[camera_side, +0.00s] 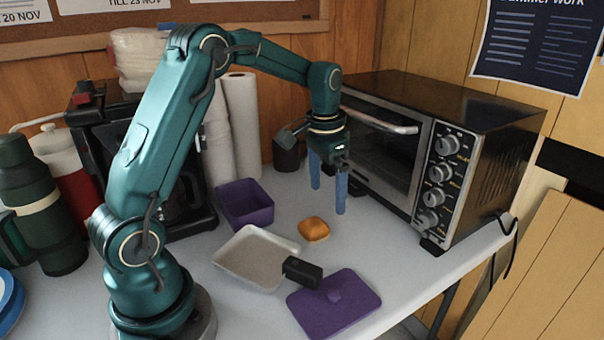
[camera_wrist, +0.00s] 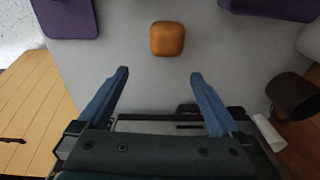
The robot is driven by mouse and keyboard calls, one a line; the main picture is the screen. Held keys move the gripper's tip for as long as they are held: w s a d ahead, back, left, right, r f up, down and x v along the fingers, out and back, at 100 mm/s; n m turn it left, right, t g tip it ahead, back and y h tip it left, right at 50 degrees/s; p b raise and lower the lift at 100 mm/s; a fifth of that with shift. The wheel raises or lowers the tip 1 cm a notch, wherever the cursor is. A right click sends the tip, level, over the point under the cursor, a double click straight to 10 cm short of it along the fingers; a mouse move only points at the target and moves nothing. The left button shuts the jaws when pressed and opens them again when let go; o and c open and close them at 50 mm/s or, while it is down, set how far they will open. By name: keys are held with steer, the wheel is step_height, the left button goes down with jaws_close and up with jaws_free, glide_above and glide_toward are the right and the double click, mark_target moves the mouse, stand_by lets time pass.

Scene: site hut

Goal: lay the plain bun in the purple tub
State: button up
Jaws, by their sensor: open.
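The plain bun (camera_side: 313,229) is a small golden-brown roll lying on the pale table, right of the purple tub. In the wrist view the bun (camera_wrist: 167,38) lies beyond my fingertips, near the top centre. The purple tub (camera_side: 247,217) is an open box left of the bun, and no contents show in it. Part of the tub (camera_wrist: 270,6) shows at the top right of the wrist view. My gripper (camera_side: 328,199) points down above the table, behind the bun, with its blue fingers apart. In the wrist view the gripper (camera_wrist: 160,73) has nothing between its fingers.
A toaster oven (camera_side: 440,150) stands close right of my gripper. A pale shallow tray (camera_side: 245,258) lies in front of the tub.

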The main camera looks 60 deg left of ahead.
mark_target(318, 219)
steer(key=shift+n+g, duration=0.3)
steer(key=shift+g, duration=0.2)
steer(key=f, duration=0.1)
steer(key=a+f, duration=0.1)
steer(key=f, duration=0.2)
steer(key=shift+s+a, duration=0.15)
steer(key=shift+s, duration=0.25)
steer(key=shift+f, duration=2.35)
steer(key=c, duration=1.5)
steer(key=shift+r, duration=0.15)
